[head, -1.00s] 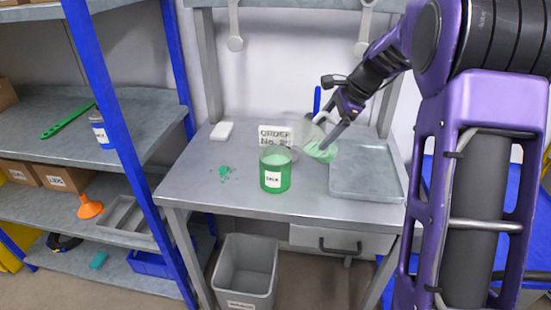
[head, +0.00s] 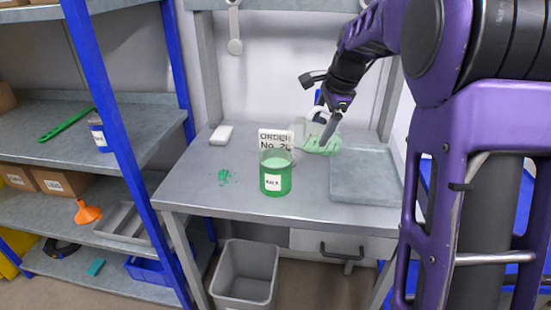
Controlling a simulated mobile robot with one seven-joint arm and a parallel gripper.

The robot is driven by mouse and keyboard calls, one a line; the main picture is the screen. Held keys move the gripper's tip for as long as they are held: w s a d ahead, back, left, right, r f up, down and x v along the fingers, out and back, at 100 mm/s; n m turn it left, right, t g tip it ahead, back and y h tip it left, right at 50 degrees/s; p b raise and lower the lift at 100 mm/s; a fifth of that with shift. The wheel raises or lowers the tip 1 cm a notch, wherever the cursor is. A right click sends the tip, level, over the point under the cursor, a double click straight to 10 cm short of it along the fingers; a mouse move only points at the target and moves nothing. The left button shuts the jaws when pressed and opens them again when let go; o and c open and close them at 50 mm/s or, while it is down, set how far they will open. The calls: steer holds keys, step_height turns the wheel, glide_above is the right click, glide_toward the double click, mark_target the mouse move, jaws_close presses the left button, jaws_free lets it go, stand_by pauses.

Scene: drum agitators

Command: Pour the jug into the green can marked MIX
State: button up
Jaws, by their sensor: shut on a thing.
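The can (head: 276,177) stands upright near the middle of the bench, green below with a clear-looking upper rim. Its white label is too small to read surely. The jug (head: 299,131) is see-through, with pale green contents showing low on its right side. It is behind and to the right of the can, partly hidden by my gripper. My gripper (head: 329,122) is shut on the jug, coming down from the upper right. I cannot tell whether the jug touches the bench, and no stream shows between it and the can.
An order card (head: 268,137) stands behind the can. A grey tray (head: 366,190) lies to the right. Green spill (head: 225,177) and a white block (head: 221,134) are to the left. A grey bin (head: 245,275) stands below. A shelf rack (head: 102,85) flanks the bench's left.

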mark_target(307, 121)
steer(key=shift+s+a+r+h+b, duration=0.1)
steer(key=shift+a+r+h+b, duration=0.25)
steer(key=shift+h, duration=0.15)
steer(key=shift+a+r+h, duration=0.1)
steer(key=shift+r+h, duration=0.1)
steer(key=shift+h, duration=0.1)
steer(key=shift+s+a+r+t+b, duration=0.1)
steer(key=shift+a+r+t+b, duration=0.15)
steer(key=shift+b, duration=0.2)
steer(key=shift+s+a+r+n+t+h+b, duration=0.15)
steer(key=shift+s+a+r+t+h+b, duration=0.1)
steer(key=shift+a+h, duration=0.35)
steer(key=shift+s+a+r+n+t+h+b, duration=0.1)
steer(key=shift+s+a+r+n+h+b, duration=0.1)
steer(key=shift+a+h, duration=0.35)
stand_by(0.5)
steer(key=shift+s+a+r+h+b, duration=0.2)
steer(key=shift+a+r+h+b, duration=0.2)
steer(key=shift+a+h+b, duration=0.35)
